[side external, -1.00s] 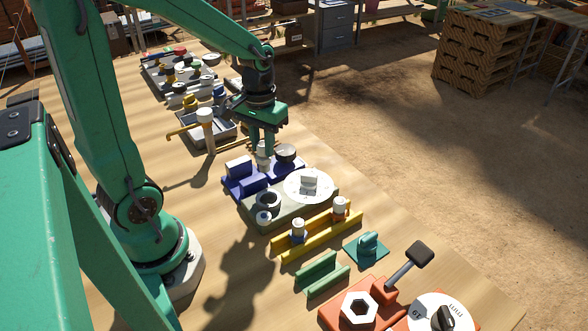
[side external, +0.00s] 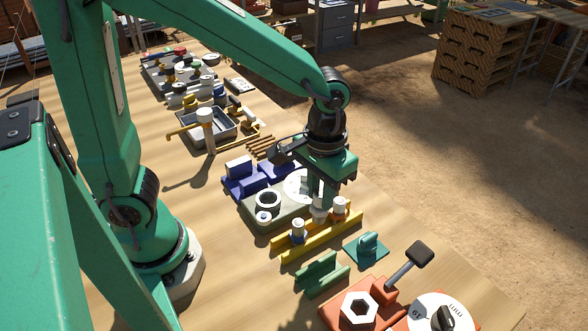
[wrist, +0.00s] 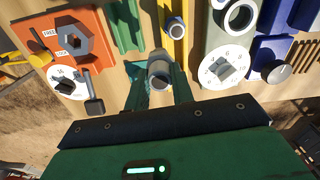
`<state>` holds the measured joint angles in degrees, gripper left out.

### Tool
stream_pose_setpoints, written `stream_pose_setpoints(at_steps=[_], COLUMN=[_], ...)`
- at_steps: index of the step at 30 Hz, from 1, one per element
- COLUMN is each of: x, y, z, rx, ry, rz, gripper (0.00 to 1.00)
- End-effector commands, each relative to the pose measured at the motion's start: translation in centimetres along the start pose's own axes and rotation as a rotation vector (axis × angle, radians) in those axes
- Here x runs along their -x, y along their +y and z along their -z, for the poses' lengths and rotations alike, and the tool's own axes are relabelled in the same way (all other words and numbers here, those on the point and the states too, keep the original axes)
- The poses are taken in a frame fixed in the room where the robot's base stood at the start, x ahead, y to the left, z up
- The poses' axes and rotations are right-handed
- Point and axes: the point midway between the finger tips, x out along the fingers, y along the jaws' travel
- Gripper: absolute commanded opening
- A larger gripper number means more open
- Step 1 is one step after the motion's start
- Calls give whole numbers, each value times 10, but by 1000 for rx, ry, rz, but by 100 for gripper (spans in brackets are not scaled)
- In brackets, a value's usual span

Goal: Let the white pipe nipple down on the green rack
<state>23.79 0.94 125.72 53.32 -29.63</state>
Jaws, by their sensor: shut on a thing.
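The green rack (side external: 320,276) is a short empty channel on the table, nearer the camera than the yellow rack. It also shows in the wrist view (wrist: 125,22), ahead of the fingers and to their left. How high the nipple hangs is hard to tell.
A teal block (side external: 367,248) stands right of the green rack. An orange fixture (side external: 335,315) with a hex nut and a black-headed lever (side external: 419,253) are close by.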

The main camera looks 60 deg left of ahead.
Motion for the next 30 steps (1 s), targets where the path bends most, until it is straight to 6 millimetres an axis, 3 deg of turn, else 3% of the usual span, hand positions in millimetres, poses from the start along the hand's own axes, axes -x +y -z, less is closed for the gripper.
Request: stream_pose_setpoints(at_steps=[6,12,30], x=[3,4,2], y=[39,57,61], z=[-19,-31,-34], rx=[-69,-100,-112], ry=[0,0,0], rz=[0,0,0], gripper=[0,0,0])
